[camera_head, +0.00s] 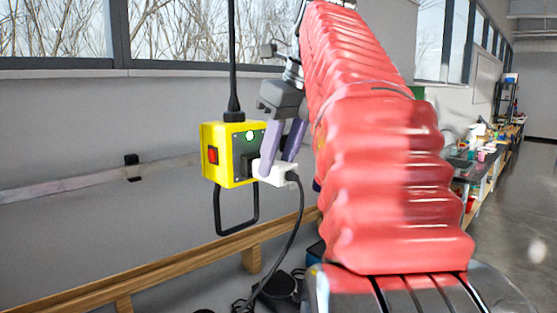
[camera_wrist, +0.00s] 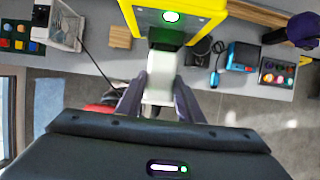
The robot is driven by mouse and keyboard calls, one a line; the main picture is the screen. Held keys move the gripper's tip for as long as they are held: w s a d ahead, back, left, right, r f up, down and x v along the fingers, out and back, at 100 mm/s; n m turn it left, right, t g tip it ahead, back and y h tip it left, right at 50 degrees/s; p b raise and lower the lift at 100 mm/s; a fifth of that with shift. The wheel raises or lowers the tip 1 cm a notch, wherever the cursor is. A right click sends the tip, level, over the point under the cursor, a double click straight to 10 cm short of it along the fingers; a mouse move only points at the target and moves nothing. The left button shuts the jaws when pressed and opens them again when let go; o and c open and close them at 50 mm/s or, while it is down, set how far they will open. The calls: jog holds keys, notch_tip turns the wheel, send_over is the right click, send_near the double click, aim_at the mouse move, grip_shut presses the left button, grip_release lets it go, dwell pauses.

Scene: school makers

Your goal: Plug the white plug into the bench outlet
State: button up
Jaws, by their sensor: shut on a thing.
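The white plug (camera_head: 276,174) is between the two purple fingers of my gripper (camera_head: 278,167), which is shut on it. A black cord hangs from the plug. The bench outlet is a yellow box (camera_head: 221,155) hanging from a black cable, with a red switch, a lit green lamp and a dark socket block (camera_head: 251,167). The plug is right at the socket block. In the wrist view the plug (camera_wrist: 160,88) lines up with the dark socket (camera_wrist: 167,38) under the yellow edge. Their meeting point is in shadow, so I cannot tell how deep the plug sits.
A black loop handle (camera_head: 237,222) hangs under the box. A wooden rail (camera_head: 190,264) runs below, with dark items by it. The wrist view shows a grey bench (camera_wrist: 110,62) with a wooden block (camera_wrist: 120,37), a blue device (camera_wrist: 241,56) and a tray of coloured pieces (camera_wrist: 278,73).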

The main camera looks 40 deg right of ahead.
jog(key=shift+w, duration=0.1)
jog(key=o, duration=1.3)
jog(key=shift+c, duration=0.2)
jog(key=shift+r, duration=0.15)
